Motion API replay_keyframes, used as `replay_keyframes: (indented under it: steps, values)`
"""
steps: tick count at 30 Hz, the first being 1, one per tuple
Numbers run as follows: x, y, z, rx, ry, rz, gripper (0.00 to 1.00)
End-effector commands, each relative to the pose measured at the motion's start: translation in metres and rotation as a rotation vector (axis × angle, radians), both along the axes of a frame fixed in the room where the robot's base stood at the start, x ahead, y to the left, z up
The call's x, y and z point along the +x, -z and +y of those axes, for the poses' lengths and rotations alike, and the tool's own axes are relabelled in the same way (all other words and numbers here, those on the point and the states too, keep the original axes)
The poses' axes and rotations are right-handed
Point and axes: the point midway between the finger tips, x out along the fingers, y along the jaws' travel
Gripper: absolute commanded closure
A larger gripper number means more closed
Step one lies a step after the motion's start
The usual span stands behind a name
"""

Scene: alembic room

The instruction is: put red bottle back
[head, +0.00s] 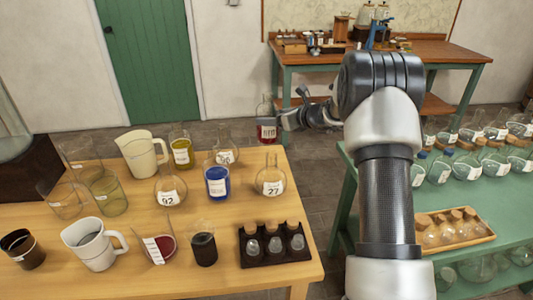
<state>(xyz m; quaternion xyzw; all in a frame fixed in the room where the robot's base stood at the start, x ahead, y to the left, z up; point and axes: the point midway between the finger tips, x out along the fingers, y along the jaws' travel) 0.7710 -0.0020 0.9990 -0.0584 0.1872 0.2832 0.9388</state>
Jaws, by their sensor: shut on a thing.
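The red bottle (267,131) is a clear glass bottle with a narrow neck, red contents and a pale label. It is upright, in the air just past the far right corner of the wooden table in the head view. My gripper (279,121) is at its right side, shut on it. The fingertips are small in the picture and partly hidden behind the bottle and my wrist.
The wooden table (109,279) holds flasks, beakers, jugs and a dark rack (272,257). A green shelf (463,196) with several flasks and a wooden tray (484,241) stands right. A workbench (450,54) stands behind. Floor shows between the tables.

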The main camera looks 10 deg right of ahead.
Motion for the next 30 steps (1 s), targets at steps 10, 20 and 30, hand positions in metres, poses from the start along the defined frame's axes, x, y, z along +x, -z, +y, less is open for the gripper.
replay_keyframes:
  steps: [10, 20, 30]
  values:
    - [0.001, 0.048, 0.001, 0.002, -0.001, -0.002, 0.85]
    - [0.000, 0.085, 0.001, 0.001, -0.001, -0.001, 0.85]
    - [0.001, 0.088, 0.000, 0.002, 0.000, -0.003, 0.85]
